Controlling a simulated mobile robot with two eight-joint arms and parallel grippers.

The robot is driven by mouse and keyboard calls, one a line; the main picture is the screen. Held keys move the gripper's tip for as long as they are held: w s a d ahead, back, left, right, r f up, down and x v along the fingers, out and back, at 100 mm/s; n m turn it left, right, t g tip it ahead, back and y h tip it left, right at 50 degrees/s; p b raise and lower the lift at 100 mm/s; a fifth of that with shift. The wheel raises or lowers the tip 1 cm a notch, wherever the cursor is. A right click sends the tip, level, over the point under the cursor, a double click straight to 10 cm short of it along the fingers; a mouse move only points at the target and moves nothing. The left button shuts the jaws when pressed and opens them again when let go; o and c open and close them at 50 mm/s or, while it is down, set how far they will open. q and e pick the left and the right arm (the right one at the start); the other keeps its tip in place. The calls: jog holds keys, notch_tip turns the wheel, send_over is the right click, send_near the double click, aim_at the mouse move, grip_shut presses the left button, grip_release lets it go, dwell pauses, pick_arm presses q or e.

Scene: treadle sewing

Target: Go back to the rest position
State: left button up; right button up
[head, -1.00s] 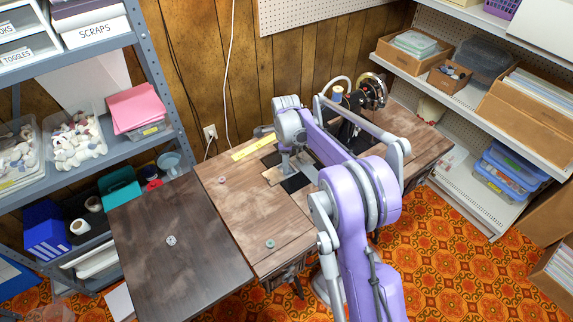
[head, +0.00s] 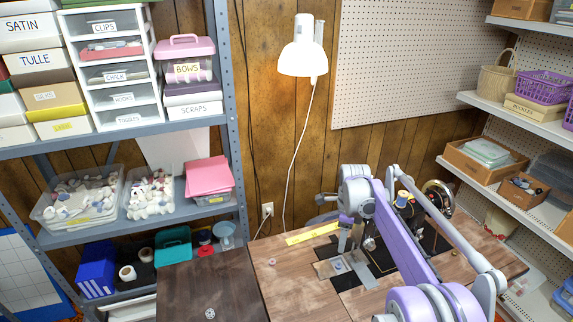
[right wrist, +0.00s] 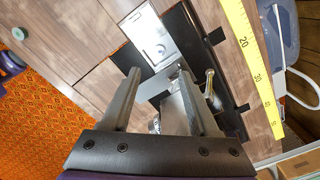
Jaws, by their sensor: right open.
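My right gripper (head: 345,238) is open over the sewing table (head: 290,295), pointing down beside the metal needle plate (head: 333,268). In the right wrist view its two fingers (right wrist: 160,92) are spread apart with nothing held, and the plate (right wrist: 150,38) lies beyond them. My left gripper is not in view.
A yellow ruler (head: 312,234) lies at the table's back edge. A pink bobbin (head: 271,262) and a grey bobbin (head: 210,313) lie on the wood. Shelves stand left (head: 130,141) and right (head: 520,122). A white lamp (head: 302,55) hangs against the wall.

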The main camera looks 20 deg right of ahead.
jog(key=s+a+r+n+t+p, duration=0.2)
jog(key=s+a+r+n+p, duration=0.2)
jog(key=s+a+r+n, duration=0.65)
jog(key=s+a+f+n+t+p, duration=0.1)
jog(key=s+a+f+n+p, duration=0.1)
jog(key=s+n, duration=0.5)
jog(key=s+a+f+n+t+p, duration=0.2)
jog(key=s+n, duration=0.5)
jog(key=s, duration=0.4)
jog(key=shift+s+a, duration=0.25)
jog(key=shift+a, duration=0.05)
